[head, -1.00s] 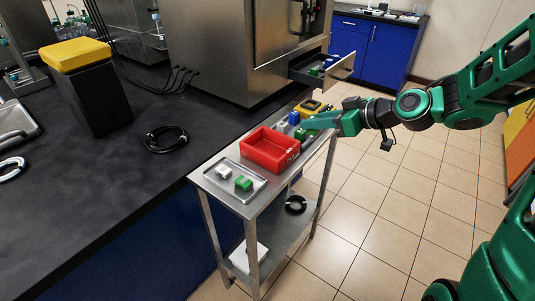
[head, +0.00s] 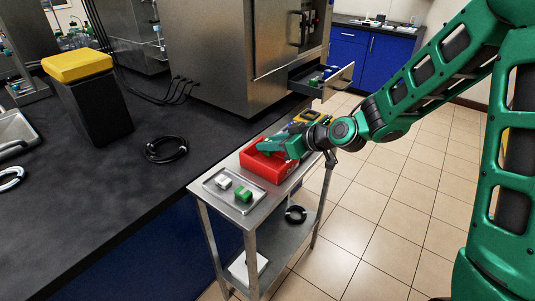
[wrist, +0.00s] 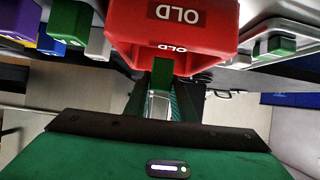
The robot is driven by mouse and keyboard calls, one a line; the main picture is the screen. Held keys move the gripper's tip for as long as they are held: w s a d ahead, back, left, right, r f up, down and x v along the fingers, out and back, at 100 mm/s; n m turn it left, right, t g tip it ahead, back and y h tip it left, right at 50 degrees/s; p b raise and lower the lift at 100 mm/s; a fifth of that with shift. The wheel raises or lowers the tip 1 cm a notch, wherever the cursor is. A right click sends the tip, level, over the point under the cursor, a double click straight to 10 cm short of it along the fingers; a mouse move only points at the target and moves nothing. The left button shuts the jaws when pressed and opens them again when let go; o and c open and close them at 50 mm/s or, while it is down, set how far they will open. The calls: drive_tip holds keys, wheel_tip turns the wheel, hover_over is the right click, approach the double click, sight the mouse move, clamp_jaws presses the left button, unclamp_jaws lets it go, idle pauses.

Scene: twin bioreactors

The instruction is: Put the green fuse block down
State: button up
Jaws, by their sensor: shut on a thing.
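My gripper (head: 268,147) is over the red bin (head: 262,165) on the metal cart. In the wrist view, the fingers (wrist: 160,103) are shut on a green fuse block (wrist: 162,73). The block shows in front of the red bin marked OLD (wrist: 180,30); I cannot tell whether it touches the bin. In the head view, the held block cannot be told apart from my green gripper. Another green fuse block (head: 243,195) lies on the metal tray (head: 250,208), beside a white block (head: 224,182). This tray block also shows in the wrist view (wrist: 281,46).
A yellow device (head: 308,116) is at the cart's far end. In the wrist view, green, white, blue and purple blocks (wrist: 70,22) stand left of the bin. An open drawer (head: 330,80) juts out behind the cart. The dark bench (head: 100,195) is to the left.

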sight(273, 153)
drive_tip(key=shift+f, duration=1.9)
drive_tip(key=shift+f, duration=0.1)
drive_tip(key=o, duration=1.1)
drive_tip(key=shift+c, duration=0.2)
drive_tip(key=shift+d+r, duration=0.1)
drive_tip(key=shift+r, duration=0.1)
drive_tip(key=v, duration=1.1)
drive_tip(key=shift+s+d+r, duration=0.15)
drive_tip(key=shift+s+d, duration=0.1)
drive_tip(key=shift+d, duration=0.1)
